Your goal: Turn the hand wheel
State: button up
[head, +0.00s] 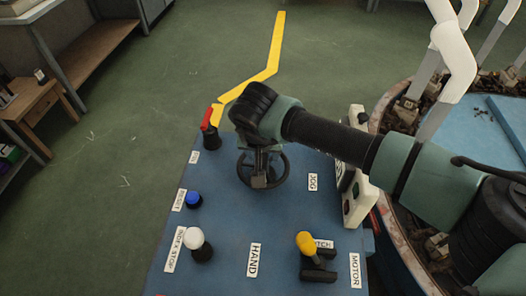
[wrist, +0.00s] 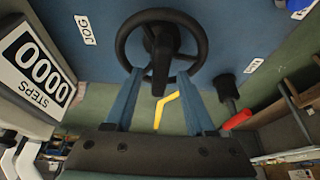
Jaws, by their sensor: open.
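The black hand wheel (head: 286,166) stands on the blue control panel, and its round rim also shows in the wrist view (wrist: 121,42). A dark upright handle (wrist: 160,72) sticks out from the wheel toward the wrist camera. My gripper (head: 260,172) is over the wheel and hides part of it in the head view. In the wrist view my gripper (wrist: 159,76) is open, with its two blue fingers spread either side of the handle and their tips near the lower rim. I cannot tell whether the fingertips touch the wheel.
The panel (head: 225,225) bears a red-handled lever (head: 208,120), a blue button (head: 193,199), a white knob (head: 194,239) and a yellow-knobbed lever (head: 306,243). A white counter box (wrist: 40,70) reading 0000 STEPS stands beside the wheel. A round machine (head: 410,100) is at right.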

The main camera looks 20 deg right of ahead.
grip_shut()
